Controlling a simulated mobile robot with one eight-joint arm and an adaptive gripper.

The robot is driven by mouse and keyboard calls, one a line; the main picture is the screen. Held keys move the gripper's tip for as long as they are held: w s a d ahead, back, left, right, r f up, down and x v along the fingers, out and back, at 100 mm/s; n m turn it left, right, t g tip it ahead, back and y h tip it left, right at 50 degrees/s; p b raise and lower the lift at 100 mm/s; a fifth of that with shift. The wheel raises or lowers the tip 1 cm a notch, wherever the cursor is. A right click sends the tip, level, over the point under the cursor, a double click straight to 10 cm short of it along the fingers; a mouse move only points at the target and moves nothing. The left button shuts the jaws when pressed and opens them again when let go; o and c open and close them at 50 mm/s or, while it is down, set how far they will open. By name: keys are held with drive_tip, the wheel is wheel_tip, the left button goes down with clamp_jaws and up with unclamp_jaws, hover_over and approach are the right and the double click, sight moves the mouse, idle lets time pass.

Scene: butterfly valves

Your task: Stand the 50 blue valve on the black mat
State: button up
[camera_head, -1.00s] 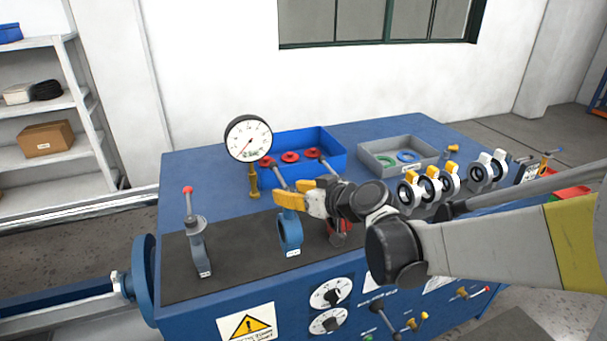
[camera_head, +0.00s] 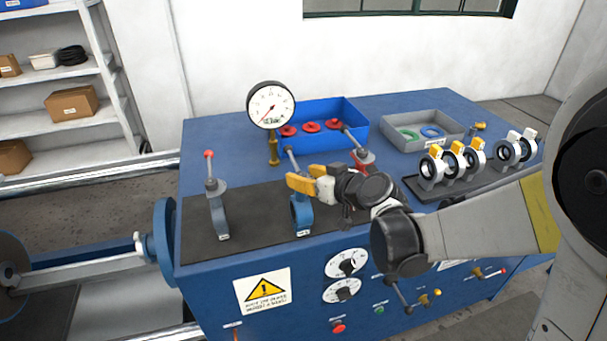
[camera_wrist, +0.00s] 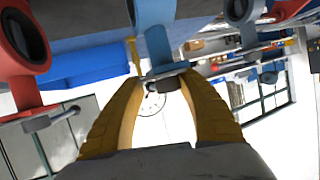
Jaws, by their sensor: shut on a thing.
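The blue valve (camera_head: 301,216) stands upright, or nearly so, at the black mat (camera_head: 255,235). I cannot tell whether its foot touches the mat. A small white tag shows at its base, and its lever rises behind my fingers. My gripper (camera_head: 302,185) has yellow fingers and is shut on the upper part of the blue valve, coming from the right. In the wrist view, the blue valve (camera_wrist: 155,45) lies between the two yellow fingers (camera_wrist: 158,95). The finger contact is partly hidden in the head view.
A grey valve (camera_head: 218,215) with a red-knobbed lever stands on the mat to the left. A red valve (camera_wrist: 22,50) is close beside, mostly hidden by my arm in the head view. A pressure gauge (camera_head: 270,107), blue bin (camera_head: 357,118) and valve rack (camera_head: 410,185) stand nearby.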

drive_tip(key=o, duration=1.4)
drive_tip(key=shift+s+d+r, duration=0.15)
drive_tip(key=shift+s+r, duration=0.05)
drive_tip(key=shift+r, duration=0.05)
drive_tip(key=s+d+m+g+h, duration=0.1)
drive_tip(key=s+d+m+h, duration=0.1)
drive_tip(key=s+d, duration=0.4)
drive_tip(key=s+d+r+m+g+h+p, duration=0.1)
drive_tip(key=s+d, duration=0.4)
drive_tip(key=s, duration=0.6)
drive_tip(key=s+d+m+g+h, duration=0.2)
drive_tip(key=s+d+h, duration=0.3)
drive_tip(key=s, duration=0.4)
drive_tip(key=shift+s+d+r+m+p, duration=0.1)
drive_tip(key=shift+d+r+m+p, duration=0.15)
drive_tip(key=shift+d, duration=0.2)
drive_tip(key=shift+s+d+m+p, duration=0.1)
drive_tip(key=shift+d+m, duration=0.25)
drive_tip(key=shift+d, duration=0.05)
drive_tip(key=shift+w, duration=0.1)
